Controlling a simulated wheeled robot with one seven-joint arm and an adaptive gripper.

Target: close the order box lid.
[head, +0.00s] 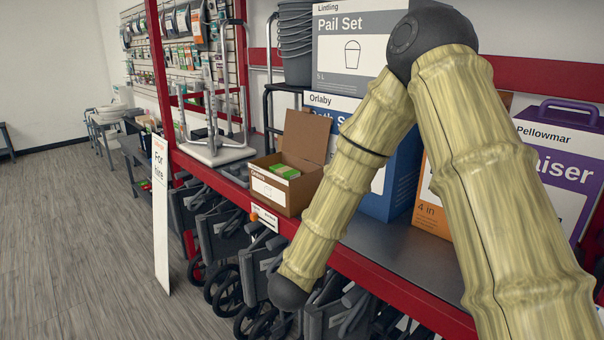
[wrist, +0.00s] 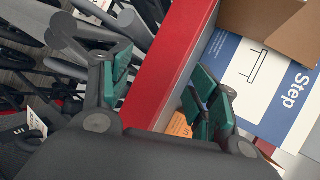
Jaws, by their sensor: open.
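The order box (head: 283,192) is a small brown cardboard box on the shelf in the head view. Its lid (head: 304,135) is open and stands up at the back of the box. Green items (head: 284,171) lie inside. My gripper (wrist: 160,86) is open in the wrist view, its green-padded fingers on either side of a red shelf edge (wrist: 172,65), with nothing seen held. In the head view my arm comes down in front of the shelf, right of the box, and the gripper itself does not show. I cannot tell whether the fingers touch the edge.
A Pail Set box (head: 352,40) and a purple Pellowmar box (head: 560,160) stand behind my arm. A blue Step box (wrist: 262,85) and brown cardboard (wrist: 275,25) show in the wrist view. Floor is clear at left.

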